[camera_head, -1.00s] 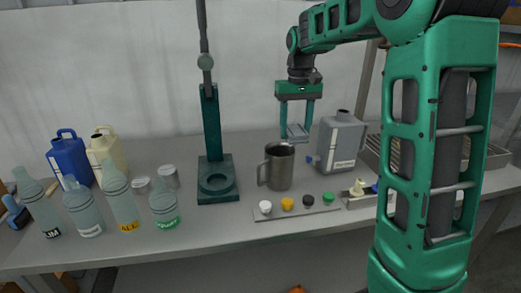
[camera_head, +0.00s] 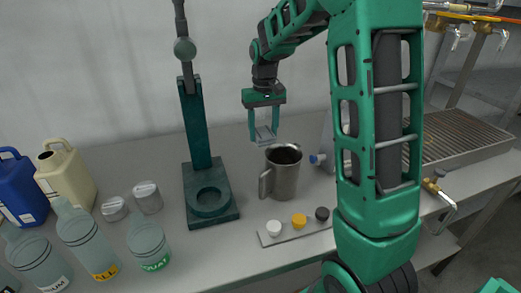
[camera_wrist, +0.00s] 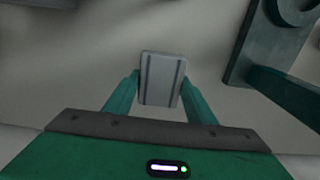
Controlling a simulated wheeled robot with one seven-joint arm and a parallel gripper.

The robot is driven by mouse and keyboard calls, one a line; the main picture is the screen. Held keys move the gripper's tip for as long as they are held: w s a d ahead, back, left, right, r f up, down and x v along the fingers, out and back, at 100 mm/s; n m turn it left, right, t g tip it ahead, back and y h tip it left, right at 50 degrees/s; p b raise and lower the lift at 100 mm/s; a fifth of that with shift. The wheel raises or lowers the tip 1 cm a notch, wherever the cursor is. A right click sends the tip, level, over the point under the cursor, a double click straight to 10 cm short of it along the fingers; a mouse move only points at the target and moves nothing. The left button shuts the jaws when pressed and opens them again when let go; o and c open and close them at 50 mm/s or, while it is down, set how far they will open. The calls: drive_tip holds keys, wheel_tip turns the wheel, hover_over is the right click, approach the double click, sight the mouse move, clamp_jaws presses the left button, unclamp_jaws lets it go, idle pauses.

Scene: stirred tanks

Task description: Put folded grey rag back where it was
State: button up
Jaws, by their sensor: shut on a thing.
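The folded grey rag (camera_wrist: 160,78) is a flat light-grey rectangle with two darker stripes, between my fingers in the wrist view. In the head view my gripper (camera_head: 264,136) hangs fingers down above the back of the bench, behind the steel jug (camera_head: 285,176). It is shut on the rag (camera_head: 264,133), which is held in the air clear of the bench. The far side of the rag is hidden.
A green stand (camera_head: 211,198) with an upright column is left of my gripper. Coloured caps (camera_head: 299,220) sit on a strip in front of the jug. Bottles (camera_head: 85,238), cans (camera_head: 147,196) and jugs stand at left. A ribbed drain tray (camera_head: 455,140) is at right. Bench behind the stand is clear.

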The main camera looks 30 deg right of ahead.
sight(264, 131)
drive_tip(key=shift+s+d+f, duration=0.1)
drive_tip(key=shift+d+f, duration=0.05)
drive_tip(key=shift+f, duration=3.2)
drive_tip(key=o, duration=1)
drive_tip(key=shift+f, duration=0.1)
wheel_tip(264, 131, up, 11)
drive_tip(key=shift+r, duration=0.65)
